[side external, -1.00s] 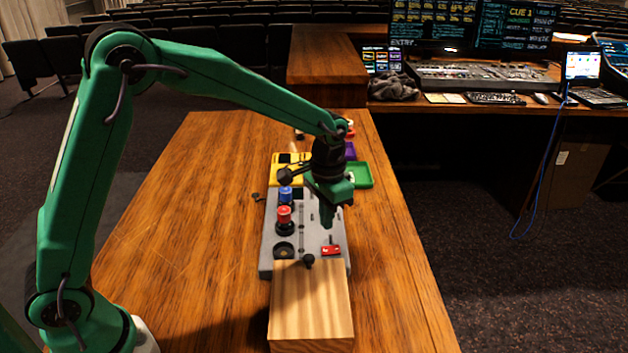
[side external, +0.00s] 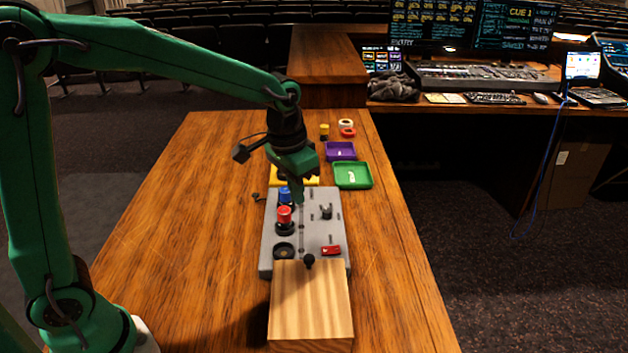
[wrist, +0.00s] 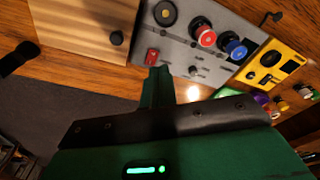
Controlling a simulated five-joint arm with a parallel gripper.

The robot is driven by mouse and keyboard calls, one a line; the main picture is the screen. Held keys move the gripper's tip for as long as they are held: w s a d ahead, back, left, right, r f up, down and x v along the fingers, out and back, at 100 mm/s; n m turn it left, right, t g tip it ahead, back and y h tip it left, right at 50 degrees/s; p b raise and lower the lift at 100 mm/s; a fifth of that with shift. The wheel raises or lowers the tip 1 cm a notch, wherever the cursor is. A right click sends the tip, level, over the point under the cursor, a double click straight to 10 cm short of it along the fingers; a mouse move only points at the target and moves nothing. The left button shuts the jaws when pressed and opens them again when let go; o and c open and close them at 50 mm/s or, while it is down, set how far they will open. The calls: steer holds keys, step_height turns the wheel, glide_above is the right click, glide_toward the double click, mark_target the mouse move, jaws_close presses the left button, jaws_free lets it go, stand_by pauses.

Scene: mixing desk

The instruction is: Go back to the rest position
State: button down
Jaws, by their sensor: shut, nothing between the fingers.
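My gripper (side external: 300,198) is shut and empty. In the side external view it hangs, fingers down, above the far part of the grey mixing panel (side external: 268,246), just right of the blue knob (side external: 285,194). In the wrist view its closed fingers (wrist: 158,75) point toward the panel (wrist: 182,45). The panel carries a red knob (side external: 284,215), a red switch (side external: 331,251) and a dark round socket (side external: 284,251). My arm reaches in from the left, and the gripper partly hides the yellow box (side external: 311,182) behind the panel.
A wooden block (side external: 311,310) with a black knob (side external: 309,260) stands at the panel's near end. A green tray (side external: 368,185) and a purple tray (side external: 341,149) lie beyond the panel, with small yellow, red and white pieces past them. The table's left side is clear.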

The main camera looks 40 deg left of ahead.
steer(key=s+a+r+n+t, duration=0.1)
steer(key=s+a+r+t, duration=0.1)
steer(key=s, duration=0.7)
steer(key=s+a+r+n+t, duration=0.1)
steer(key=s+a+r, duration=0.3)
steer(key=s, duration=0.5)
steer(key=shift+s+a+t, duration=0.35)
steer(key=shift+s+t, duration=0.05)
steer(key=shift+t, duration=0.2)
